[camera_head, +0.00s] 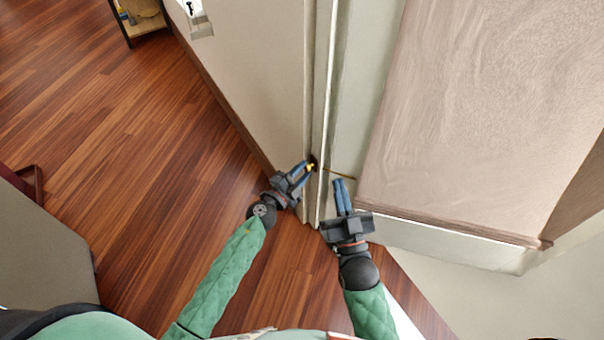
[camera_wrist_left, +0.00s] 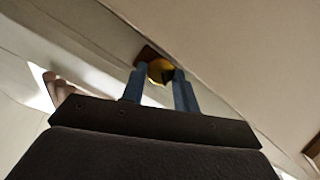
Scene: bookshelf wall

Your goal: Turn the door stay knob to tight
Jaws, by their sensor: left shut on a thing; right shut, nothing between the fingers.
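The door stay knob (camera_head: 310,166) is a small yellow piece on the pale door frame, in the middle of the head view. In the left wrist view the yellow knob (camera_wrist_left: 160,71) sits on a dark brown base between my fingertips. My left gripper (camera_head: 304,168) is shut on the knob, with a finger on each side of it; its fingers also show in the left wrist view (camera_wrist_left: 159,80). A thin brass rod (camera_head: 338,175) runs to the right from near the knob. My right gripper (camera_head: 340,183) is shut and empty, just right of the frame edge, below the rod.
A large pinkish-beige textured panel (camera_head: 490,110) fills the upper right, with a pale ledge (camera_head: 450,240) below it. A beige wall (camera_head: 250,80) stands left of the frame. Open wooden floor (camera_head: 110,130) lies to the left. A small shelf (camera_head: 140,20) stands at the far upper left.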

